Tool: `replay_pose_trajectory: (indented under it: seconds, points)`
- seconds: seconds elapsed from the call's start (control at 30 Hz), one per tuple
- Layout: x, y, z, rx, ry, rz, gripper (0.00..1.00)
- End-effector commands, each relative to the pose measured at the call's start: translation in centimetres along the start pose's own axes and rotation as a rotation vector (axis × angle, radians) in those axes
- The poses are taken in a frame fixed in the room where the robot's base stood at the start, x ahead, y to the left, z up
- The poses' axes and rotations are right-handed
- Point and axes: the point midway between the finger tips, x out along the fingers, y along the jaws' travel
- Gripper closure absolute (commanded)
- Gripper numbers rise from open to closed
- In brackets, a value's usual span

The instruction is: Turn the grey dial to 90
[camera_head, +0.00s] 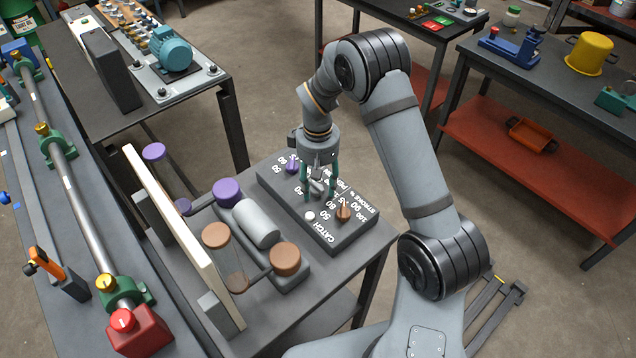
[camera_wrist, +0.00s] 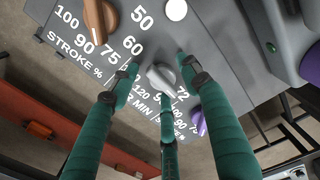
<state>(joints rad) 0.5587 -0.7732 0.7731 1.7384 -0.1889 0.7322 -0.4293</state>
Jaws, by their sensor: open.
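The grey dial (camera_wrist: 162,78) sits on the dark control box (camera_head: 335,240), between a brown dial (camera_wrist: 98,20) and a purple dial (camera_wrist: 198,120). In the head view the grey dial (camera_head: 317,188) is partly hidden by my gripper (camera_head: 320,192). My gripper is open, pointing down, with its green fingers spread around the grey dial. In the wrist view the fingertips (camera_wrist: 162,76) stand around the dial, and I cannot tell whether any touches it. White numbers, among them 120, 90 and 72, lie beside the dial, partly covered by a finger. Its exact pointer setting is unclear.
A white round button (camera_head: 310,215) is on the same box. Left of the box stands a grey motor (camera_head: 255,223) with purple and brown round parts. A pale upright panel (camera_head: 170,225) stands beyond it. Other tables hold a blue motor (camera_head: 170,52) and a yellow pot (camera_head: 588,54).

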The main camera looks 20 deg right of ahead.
Motion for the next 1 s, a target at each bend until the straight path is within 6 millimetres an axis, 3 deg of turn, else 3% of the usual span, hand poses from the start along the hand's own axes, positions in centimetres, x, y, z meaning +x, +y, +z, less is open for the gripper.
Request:
replay_pose_trajectory:
  seconds: [0.1, 0.83, 1.0]
  points:
    - [-0.02, 0.01, -0.03, 0.0, 0.0, 0.0, 0.53]
    - [0.04, -0.11, 0.19, 0.002, -0.006, -0.003, 0.96]
    - [0.13, -0.16, 0.27, 0.01, -0.009, -0.004, 0.97]
